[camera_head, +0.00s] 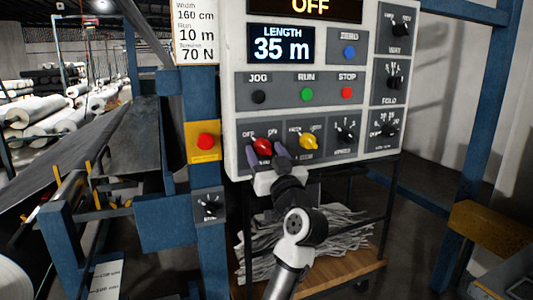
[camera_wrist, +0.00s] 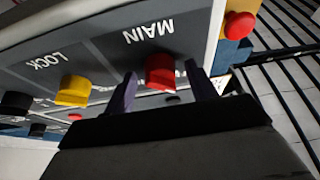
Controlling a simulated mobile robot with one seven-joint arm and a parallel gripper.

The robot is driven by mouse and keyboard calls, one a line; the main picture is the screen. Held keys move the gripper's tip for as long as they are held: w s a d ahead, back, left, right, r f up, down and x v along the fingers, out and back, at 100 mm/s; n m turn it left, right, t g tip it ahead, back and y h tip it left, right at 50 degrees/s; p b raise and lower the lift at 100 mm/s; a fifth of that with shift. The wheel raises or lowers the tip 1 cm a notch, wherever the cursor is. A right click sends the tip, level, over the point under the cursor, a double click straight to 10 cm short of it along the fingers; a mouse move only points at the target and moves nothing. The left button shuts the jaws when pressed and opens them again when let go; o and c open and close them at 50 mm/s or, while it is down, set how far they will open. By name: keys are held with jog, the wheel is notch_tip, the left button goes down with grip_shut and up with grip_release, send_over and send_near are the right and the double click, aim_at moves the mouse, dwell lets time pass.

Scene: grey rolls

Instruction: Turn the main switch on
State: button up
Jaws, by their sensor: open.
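The main switch is a red knob (camera_head: 262,146) at the lower left of the white control panel (camera_head: 230,90). OFF and ON are printed above it, and the top display (camera_head: 310,6) reads OFF. In the wrist view the red knob (camera_wrist: 160,72) sits by the upside-down word MAIN. My gripper (camera_head: 264,153) is open at the panel, with one purple finger on each side of the knob. In the wrist view a small gap shows between the knob and each finger. I cannot tell which mark the knob points to.
A yellow lock knob (camera_head: 309,142) and black dials (camera_head: 345,133) are close to the right. A red button on a yellow box (camera_head: 205,141) is to the left. Green, red and black buttons sit above. A wooden shelf with stacked sheets (camera_head: 315,240) lies below.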

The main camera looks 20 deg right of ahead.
jog(key=c, duration=1)
jog(key=shift+m, duration=0.4)
jog(key=m+h+p, duration=0.1)
jog(key=m, duration=0.1)
jog(key=m+h+p, duration=0.1)
jog(key=m+h, duration=0.1)
jog(key=m, duration=0.1)
jog(key=shift+a+r, duration=0.15)
jog(key=shift+a, duration=0.05)
jog(key=m+g+h+p, duration=0.1)
jog(key=m+p, duration=0.1)
jog(key=m, duration=0.1)
jog(key=m+h+p, duration=0.2)
jog(key=m, duration=0.1)
jog(key=shift+a+r+g, duration=0.15)
jog(key=shift+r+g, duration=0.05)
jog(key=shift+g, duration=0.2)
jog(key=m+g+p, duration=0.1)
jog(key=m+p, duration=0.1)
jog(key=m, duration=0.1)
jog(key=m+g+h+p, duration=0.1)
jog(key=m, duration=0.2)
jog(key=shift+a+r+m+p, duration=0.1)
jog(key=shift+r+m+p, duration=0.05)
jog(key=shift+m+p, duration=0.2)
jog(key=shift+m+g+p, duration=0.85)
jog(key=shift+m+g, duration=0.05)
jog(key=shift+m, duration=1.05)
